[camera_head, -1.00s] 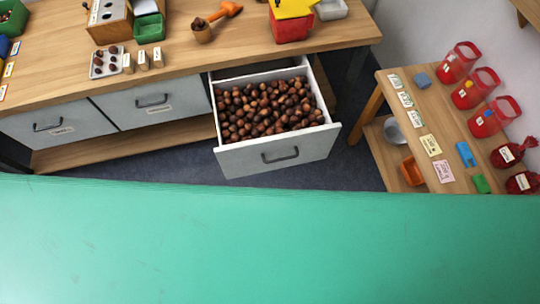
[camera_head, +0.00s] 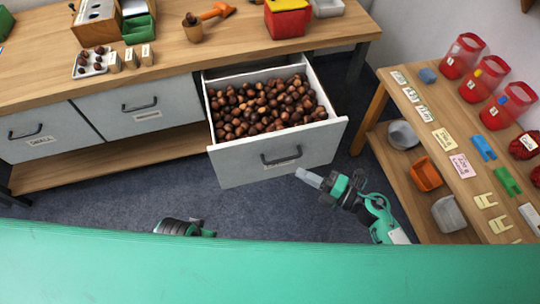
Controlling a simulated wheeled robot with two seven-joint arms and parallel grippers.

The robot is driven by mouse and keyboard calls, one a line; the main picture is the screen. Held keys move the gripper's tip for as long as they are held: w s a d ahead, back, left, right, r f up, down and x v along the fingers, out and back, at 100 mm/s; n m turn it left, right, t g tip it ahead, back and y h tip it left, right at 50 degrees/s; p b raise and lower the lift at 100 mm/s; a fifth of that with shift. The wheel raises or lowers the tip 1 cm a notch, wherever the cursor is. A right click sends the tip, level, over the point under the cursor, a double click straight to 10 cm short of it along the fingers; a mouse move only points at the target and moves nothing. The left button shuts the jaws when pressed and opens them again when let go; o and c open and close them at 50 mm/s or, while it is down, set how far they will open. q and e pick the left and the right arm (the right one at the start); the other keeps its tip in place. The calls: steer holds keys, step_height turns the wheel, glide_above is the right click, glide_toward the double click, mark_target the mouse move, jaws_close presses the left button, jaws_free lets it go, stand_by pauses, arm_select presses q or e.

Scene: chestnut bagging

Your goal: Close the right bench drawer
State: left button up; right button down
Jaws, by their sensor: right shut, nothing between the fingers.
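The right bench drawer (camera_head: 240,162) is pulled out from under the wooden bench and is full of brown chestnuts (camera_head: 262,106). Its grey front carries a dark handle (camera_head: 281,156) and a label partly behind it. My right gripper (camera_head: 303,174) is shut and empty, just in front of the drawer front, below and right of the handle. A narrow gap seems to lie between them, but contact cannot be judged. My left gripper (camera_head: 198,224) shows only partly above the green edge, low and left of the drawer; its fingers are not clear.
Two other drawers, the left (camera_head: 40,137) and the middle (camera_head: 140,106), are closed. A side table (camera_head: 440,100) with red containers, labels and small parts stands at right. Blue-grey floor (camera_head: 100,205) is free before the bench. My green body fills the bottom.

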glide_toward(256, 142)
steer(key=s+a, duration=0.1)
steer(key=a, duration=0.2)
steer(key=w+a, duration=0.1)
steer(key=w, duration=0.2)
steer(key=shift+a, duration=0.35)
steer(key=shift+w+a, duration=0.2)
steer(key=shift+w, duration=0.2)
